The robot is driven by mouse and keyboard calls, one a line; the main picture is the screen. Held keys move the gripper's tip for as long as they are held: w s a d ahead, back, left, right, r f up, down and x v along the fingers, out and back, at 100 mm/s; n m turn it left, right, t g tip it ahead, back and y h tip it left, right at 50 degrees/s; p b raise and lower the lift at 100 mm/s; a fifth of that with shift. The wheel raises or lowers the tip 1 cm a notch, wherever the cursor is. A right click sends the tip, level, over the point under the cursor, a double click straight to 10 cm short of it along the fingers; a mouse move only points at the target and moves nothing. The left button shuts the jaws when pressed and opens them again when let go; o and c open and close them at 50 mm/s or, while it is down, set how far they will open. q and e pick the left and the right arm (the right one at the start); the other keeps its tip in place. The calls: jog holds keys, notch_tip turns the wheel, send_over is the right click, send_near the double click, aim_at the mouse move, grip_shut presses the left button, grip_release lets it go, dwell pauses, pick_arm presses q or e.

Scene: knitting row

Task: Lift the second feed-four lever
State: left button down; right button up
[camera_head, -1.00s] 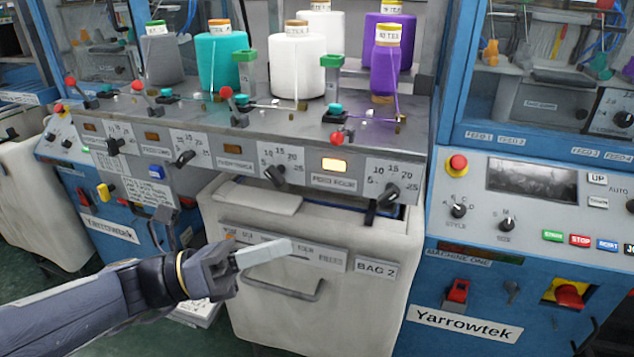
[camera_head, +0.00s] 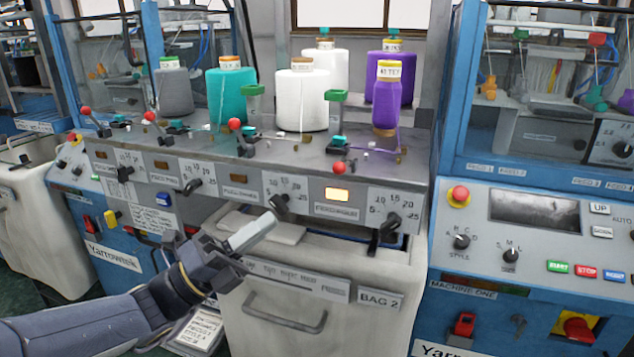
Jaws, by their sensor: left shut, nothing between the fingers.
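The feed-four lever shows as a red ball knob (camera_head: 339,168) at the shelf's front edge, tipped down lower than the other knobs. Below it is a lit amber lamp (camera_head: 337,194) over the feed-four label, next to a dial (camera_head: 393,221). My left gripper (camera_head: 268,222) is shut and empty. It points up and right in front of the panel, below and left of the lever knob and apart from it in the picture. My right gripper is not in view.
Other red lever knobs (camera_head: 235,124) stand upright to the left, by unlit lamps. Yarn cones, such as the white one (camera_head: 302,98) and the small purple one (camera_head: 386,102), stand behind. A cream bag bin (camera_head: 330,270) is below. A blue machine (camera_head: 520,250) is at right.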

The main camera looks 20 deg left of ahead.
aim_at(334, 172)
pick_arm(q)
jog(key=p+x, duration=0.1)
jog(key=x, duration=0.9)
jog(key=shift+w+d+r, duration=0.15)
jog(key=shift+w+d, duration=0.05)
jog(key=shift+d, duration=0.05)
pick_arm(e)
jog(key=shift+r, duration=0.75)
pick_arm(q)
jog(key=shift+p, duration=0.3)
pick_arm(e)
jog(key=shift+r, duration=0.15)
